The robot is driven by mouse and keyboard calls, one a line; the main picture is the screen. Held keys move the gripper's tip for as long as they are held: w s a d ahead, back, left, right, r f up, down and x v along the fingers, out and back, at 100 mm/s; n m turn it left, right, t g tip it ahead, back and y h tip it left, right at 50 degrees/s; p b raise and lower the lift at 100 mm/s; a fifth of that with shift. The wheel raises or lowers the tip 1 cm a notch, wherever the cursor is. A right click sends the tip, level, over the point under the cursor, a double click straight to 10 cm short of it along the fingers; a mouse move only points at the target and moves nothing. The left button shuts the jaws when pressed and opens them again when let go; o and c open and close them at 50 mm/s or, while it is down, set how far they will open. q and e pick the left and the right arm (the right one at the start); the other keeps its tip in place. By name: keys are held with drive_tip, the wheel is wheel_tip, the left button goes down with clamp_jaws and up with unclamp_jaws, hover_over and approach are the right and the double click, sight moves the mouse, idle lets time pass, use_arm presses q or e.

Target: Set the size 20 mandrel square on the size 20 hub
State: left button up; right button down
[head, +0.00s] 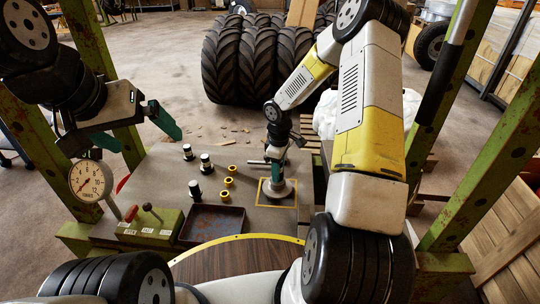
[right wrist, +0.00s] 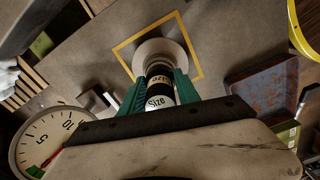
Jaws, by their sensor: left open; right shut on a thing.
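My right gripper (head: 276,165) is shut on a mandrel, which shows in the right wrist view as a black and white cylinder (right wrist: 159,92) with "Size" lettering; its number is not readable. Green fingers clasp it on both sides. The mandrel stands over the pale round hub (head: 287,190), which also shows in the right wrist view (right wrist: 173,50), inside a yellow square outline. It looks roughly upright over the hub, but I cannot tell whether it touches or sits square. My left gripper (head: 137,130) is open and empty, above the table's left side.
Several black and white cylinders (head: 205,163) and yellow rings (head: 229,182) stand left of the hub. A dark tray (head: 213,224), a green box with a lever (head: 150,226) and a dial gauge (head: 90,181) are at the front left. Green posts flank the table.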

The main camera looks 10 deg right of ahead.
drive_tip(key=shift+f, duration=0.15)
idle(0.3)
drive_tip(key=c, duration=0.8)
unclamp_jaws()
drive_tip(key=shift+r, duration=4.1)
drive_tip(key=s+d+r+m+t, duration=0.1)
drive_tip(key=s+r+m+t, duration=0.1)
drive_tip(key=s+r, duration=0.5)
drive_tip(key=s+r+m+t, duration=0.1)
drive_tip(key=s+r+m, duration=0.2)
drive_tip(key=r, duration=0.9)
drive_tip(key=s+a+r+m+t+y, duration=0.2)
drive_tip(key=s+r+m, duration=0.4)
drive_tip(key=s, duration=0.7)
wheel_tip(320, 180, up, 2)
drive_tip(key=shift+s+a+r+t, duration=0.1)
drive_tip(key=shift+s+a+t, duration=0.3)
drive_tip(key=shift+a+t, duration=0.15)
drive_tip(key=shift+s+a, duration=0.1)
drive_tip(key=shift+s, duration=0.1)
drive_tip(key=shift+c, duration=0.4)
